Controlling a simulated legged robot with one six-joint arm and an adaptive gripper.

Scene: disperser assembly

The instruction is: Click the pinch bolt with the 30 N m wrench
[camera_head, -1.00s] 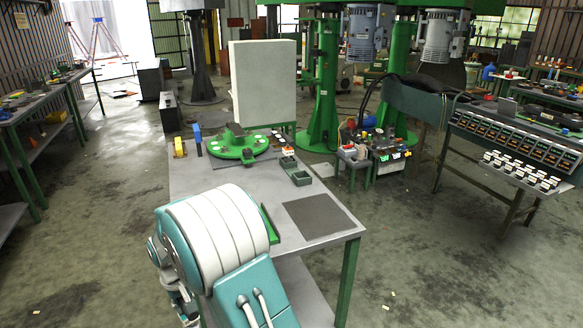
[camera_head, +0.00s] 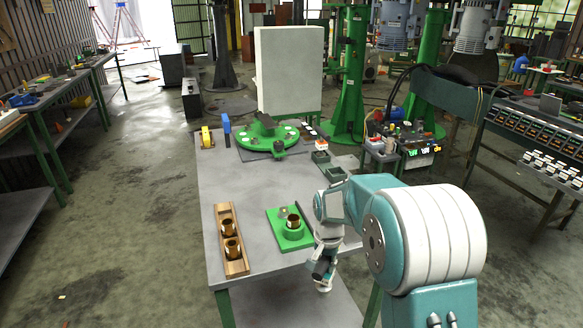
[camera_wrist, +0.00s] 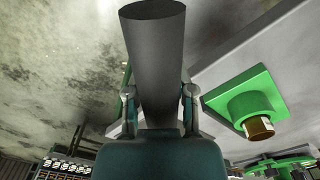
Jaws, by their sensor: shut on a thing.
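My gripper (camera_wrist: 160,100) is shut on a dark grey cylinder (camera_wrist: 155,45), which extends out beyond the fingers. I cannot tell whether it is a wrench. In the head view my gripper (camera_head: 322,272) hangs at the table's front edge, right of the green block. The green block (camera_head: 272,215) carries a green collar with a bronze sleeve (camera_head: 293,221) and a small grey part (camera_head: 283,211). The block also shows at right in the wrist view (camera_wrist: 233,95), apart from the held cylinder. I cannot make out the pinch bolt or any wrench marking.
A wooden tray (camera_head: 224,217) with bronze sleeves lies left on the grey table (camera_head: 215,180). A round green fixture (camera_head: 262,140), a yellow item (camera_head: 207,137), a blue item (camera_head: 227,128) and green bins (camera_head: 336,174) stand farther back. The middle of the table is mostly clear.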

